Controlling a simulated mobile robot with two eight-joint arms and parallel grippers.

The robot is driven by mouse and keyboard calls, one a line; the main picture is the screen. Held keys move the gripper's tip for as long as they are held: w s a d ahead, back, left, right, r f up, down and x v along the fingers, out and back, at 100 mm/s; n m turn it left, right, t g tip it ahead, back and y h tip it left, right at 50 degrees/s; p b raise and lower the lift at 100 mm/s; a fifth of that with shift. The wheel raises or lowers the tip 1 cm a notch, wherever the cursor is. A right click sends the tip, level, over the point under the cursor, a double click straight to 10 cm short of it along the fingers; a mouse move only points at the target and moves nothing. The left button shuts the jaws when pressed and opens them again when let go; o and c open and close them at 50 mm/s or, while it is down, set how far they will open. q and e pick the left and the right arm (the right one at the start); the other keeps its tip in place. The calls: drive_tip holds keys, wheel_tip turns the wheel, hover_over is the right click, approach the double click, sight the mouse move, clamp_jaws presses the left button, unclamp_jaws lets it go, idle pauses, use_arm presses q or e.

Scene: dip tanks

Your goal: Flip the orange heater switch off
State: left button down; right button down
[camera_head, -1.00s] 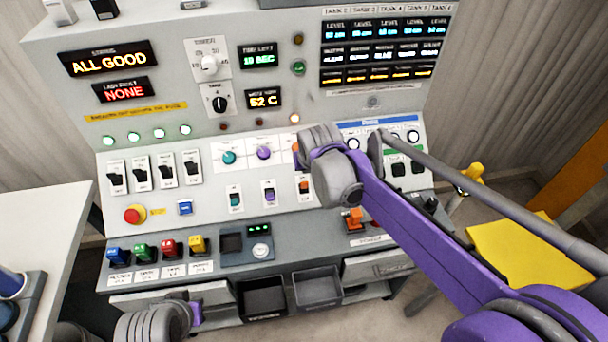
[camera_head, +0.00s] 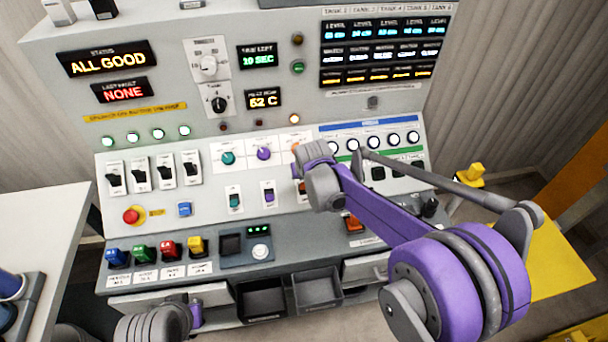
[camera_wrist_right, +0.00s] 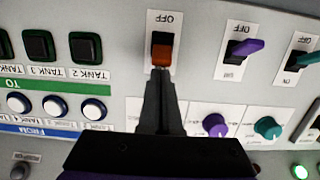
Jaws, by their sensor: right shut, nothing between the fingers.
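The orange heater switch (camera_wrist_right: 161,57) is in the upper middle of the right wrist view, which shows the panel upside down. Its orange lever sits at the end of the slot away from the OFF label (camera_wrist_right: 163,20). My right gripper (camera_wrist_right: 161,82) is shut and empty, its fingertips right at the lever's edge; I cannot tell if they touch. In the head view my right arm's wrist covers most of the switch, and only a sliver of the orange switch (camera_head: 302,187) shows. My left gripper is not visible; only part of its arm shows at the bottom left.
The purple switch (camera_wrist_right: 243,48) and teal switch (camera_wrist_right: 302,58) stand beside it. Purple (camera_wrist_right: 215,125) and teal knobs (camera_wrist_right: 268,128) and black tank buttons (camera_wrist_right: 85,47) are close by. A red emergency button (camera_head: 132,215) is at the panel's left.

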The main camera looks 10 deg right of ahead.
drive_tip(key=shift+s, duration=0.1)
drive_tip(key=shift+s+t+b, duration=0.15)
drive_tip(key=shift+t+b, duration=0.15)
drive_tip(key=shift+t, duration=0.1)
drive_tip(key=shift+s+f+t+b, duration=0.1)
drive_tip(key=shift+s+t+b, duration=0.35)
drive_tip(key=shift+t+b, duration=0.3)
drive_tip(key=s+t+b, duration=0.1)
drive_tip(key=t, duration=0.1)
drive_tip(key=s+t+b, duration=0.1)
drive_tip(key=shift+f+t+b, duration=0.35)
drive_tip(key=shift+f, duration=0.05)
drive_tip(key=shift+s+f, duration=0.15)
drive_tip(key=shift+s, duration=0.05)
drive_tip(key=shift+s, duration=0.8)
